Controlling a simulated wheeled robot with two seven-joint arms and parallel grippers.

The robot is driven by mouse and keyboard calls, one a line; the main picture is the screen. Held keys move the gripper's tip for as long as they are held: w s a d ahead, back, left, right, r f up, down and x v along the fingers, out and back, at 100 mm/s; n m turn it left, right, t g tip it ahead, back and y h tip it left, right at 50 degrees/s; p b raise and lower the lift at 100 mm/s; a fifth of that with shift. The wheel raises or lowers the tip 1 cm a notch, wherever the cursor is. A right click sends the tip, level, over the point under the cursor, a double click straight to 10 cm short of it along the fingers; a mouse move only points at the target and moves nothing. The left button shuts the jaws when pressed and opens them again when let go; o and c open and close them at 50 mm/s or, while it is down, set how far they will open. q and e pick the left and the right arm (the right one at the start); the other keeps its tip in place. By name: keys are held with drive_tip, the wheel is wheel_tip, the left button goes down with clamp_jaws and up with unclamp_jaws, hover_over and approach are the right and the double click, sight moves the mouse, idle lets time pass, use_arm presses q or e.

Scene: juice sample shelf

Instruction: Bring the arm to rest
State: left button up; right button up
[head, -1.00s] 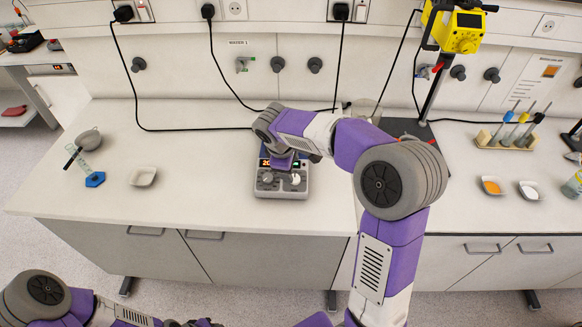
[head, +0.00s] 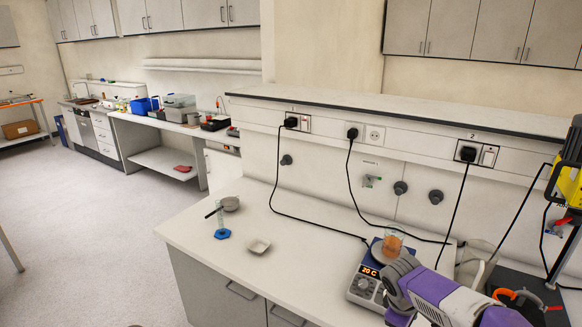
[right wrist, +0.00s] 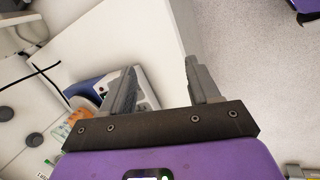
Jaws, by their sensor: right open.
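My right gripper (right wrist: 160,78) is open, with nothing between its two fingers in the right wrist view. In the head view my right arm comes in at the bottom right, over the front of the hotplate; its fingers are hidden there. The hotplate (head: 364,287) has a lit display reading 20 C. A glass beaker with orange contents (head: 393,242) stands on it. In the right wrist view the hotplate (right wrist: 92,88) and an orange part of the beaker (right wrist: 76,117) show left of the fingers, apart from them. My left gripper is out of view.
A yellow device on a stand (head: 568,175) is at the right. Black cables hang behind the hotplate. Open floor lies left.

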drive_tip(key=s+a+f+m+g+y, duration=0.1)
drive_tip(key=s+a+f+y, duration=0.15)
drive_tip(key=a+f, duration=0.4)
drive_tip(key=s+a+f+m+y, duration=0.2)
drive_tip(key=s+a+f, duration=0.15)
drive_tip(key=f, duration=0.55)
drive_tip(key=s+a+f+m+g+y, duration=0.1)
drive_tip(key=s+a+f+y, duration=0.2)
drive_tip(key=f, duration=0.5)
drive_tip(key=s+a+f+m, duration=0.5)
drive_tip(key=s+f+m, duration=0.3)
drive_tip(key=s, duration=0.5)
drive_tip(key=shift+f+t, duration=0.4)
drive_tip(key=shift+f, duration=0.15)
